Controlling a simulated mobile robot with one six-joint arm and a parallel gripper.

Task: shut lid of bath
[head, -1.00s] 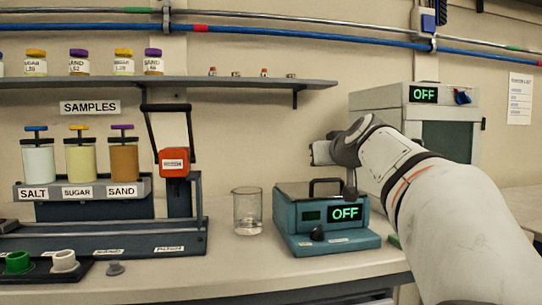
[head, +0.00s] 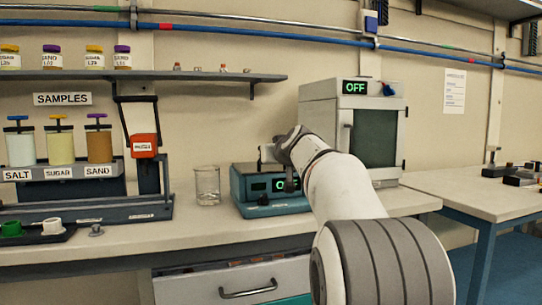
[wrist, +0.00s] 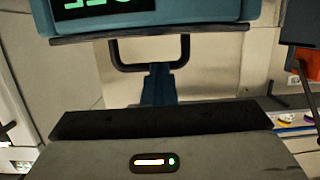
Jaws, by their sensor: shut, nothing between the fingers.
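The bath (head: 262,205) is a teal box on the bench with a lit display reading OFF, partly covered by my arm in the head view. Its front also shows upside down at the top of the wrist view (wrist: 210,12). The lid (wrist: 215,29) shows there as a dark edge along the teal body and appears to lie flat. Its black loop handle (wrist: 117,55) stands out from it. My gripper (wrist: 158,72) is shut and empty, its fingertips at or close to the handle. I cannot tell whether they touch.
A glass beaker (head: 207,185) stands just left of the bath. A white oven-like cabinet (head: 345,95) with an OFF display stands behind to the right. The sample dispenser rack (head: 62,175) is at the left. A shelf (head: 190,78) with jars runs above. A second table (head: 475,193) is at the right.

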